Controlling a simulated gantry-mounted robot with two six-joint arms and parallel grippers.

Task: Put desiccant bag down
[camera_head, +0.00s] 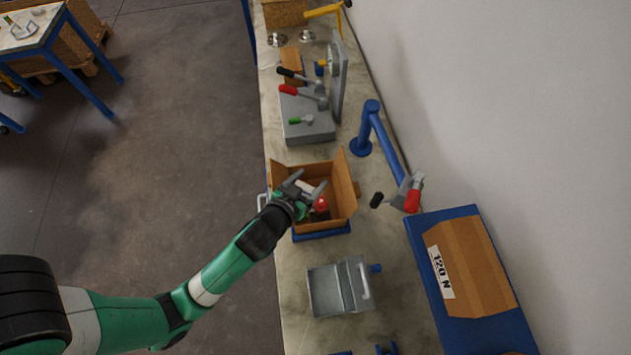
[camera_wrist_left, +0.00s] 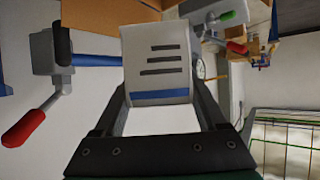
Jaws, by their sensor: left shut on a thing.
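The desiccant bag (camera_wrist_left: 157,62), a white packet with dark printed lines and a blue stripe, is held between the two fingers of my left gripper (camera_wrist_left: 160,95) in the wrist view. In the head view the left gripper (camera_head: 309,188) is over the open cardboard box (camera_head: 346,200) on the bench. The bag is mostly hidden there by the fingers. I cannot tell how far it is above the box floor. My right gripper is in neither view.
A red object (camera_head: 321,205) shows in the box beside the gripper. A grey open case (camera_head: 325,290) lies in front of the box. A grey block with levers (camera_head: 308,125) stands behind it. A blue post (camera_head: 370,125) with a red-handled tool (camera_head: 412,200) is at right.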

